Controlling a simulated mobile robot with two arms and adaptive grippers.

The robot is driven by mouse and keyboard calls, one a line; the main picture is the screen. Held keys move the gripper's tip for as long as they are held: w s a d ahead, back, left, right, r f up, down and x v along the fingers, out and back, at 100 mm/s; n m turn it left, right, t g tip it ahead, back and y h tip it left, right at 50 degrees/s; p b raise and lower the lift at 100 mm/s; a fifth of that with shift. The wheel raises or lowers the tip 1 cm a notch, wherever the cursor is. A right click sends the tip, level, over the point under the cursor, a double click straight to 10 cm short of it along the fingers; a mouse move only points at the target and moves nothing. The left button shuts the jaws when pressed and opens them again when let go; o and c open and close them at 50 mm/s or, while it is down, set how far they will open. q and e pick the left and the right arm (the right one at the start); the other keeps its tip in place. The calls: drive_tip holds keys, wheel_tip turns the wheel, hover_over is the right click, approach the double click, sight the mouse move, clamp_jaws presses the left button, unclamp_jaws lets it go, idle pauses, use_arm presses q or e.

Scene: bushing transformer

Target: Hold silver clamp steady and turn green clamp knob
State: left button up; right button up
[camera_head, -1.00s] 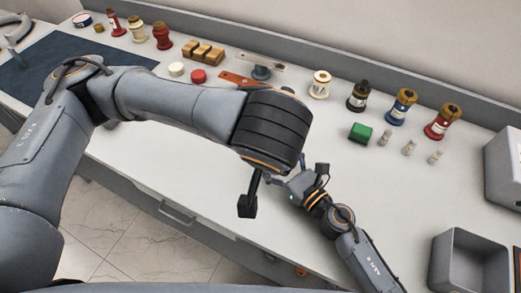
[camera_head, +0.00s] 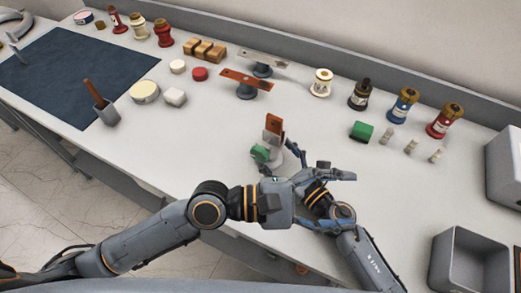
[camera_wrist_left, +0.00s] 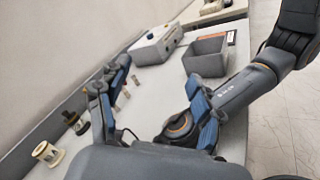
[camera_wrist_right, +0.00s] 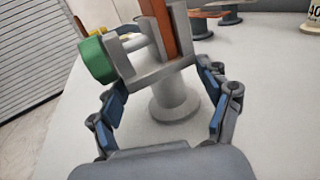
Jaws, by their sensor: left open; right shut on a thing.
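The silver clamp (camera_head: 278,157) stands upright on the white table on a round base, with a red-brown bar (camera_head: 274,124) in its jaws. The green knob (camera_head: 260,153) sits on its left side. In the right wrist view the clamp (camera_wrist_right: 172,88) and green knob (camera_wrist_right: 97,60) are close up. My right gripper (camera_wrist_right: 163,85) is shut on the clamp's silver body from both sides, and nothing touches the knob. My left gripper (camera_head: 342,200) is open and empty, to the right of the clamp above my right wrist. In the left wrist view its fingers (camera_wrist_left: 150,98) are apart.
Behind the clamp stand an orange bar (camera_head: 246,78) and a metal bar (camera_head: 262,58) on stands. Several bushings, a green block (camera_head: 361,130) and small fittings are at the right. A grey bin (camera_head: 470,262) is at lower right.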

use_arm(q)
drive_tip(key=w+a+f+n+t+y, duration=0.2)
drive_tip(key=w+a+f+n+t, duration=0.25)
drive_tip(key=a+n+t, duration=0.55)
drive_tip(key=n+t+y, duration=0.4)
drive_tip(key=n+y, duration=0.4)
drive_tip(key=n, duration=0.2)
approach(257, 157)
drive_tip(key=x, duration=1.1)
drive_tip(key=shift+w+d+r, duration=0.1)
drive_tip(key=shift+d+r, duration=0.05)
drive_tip(key=shift+c, duration=0.2)
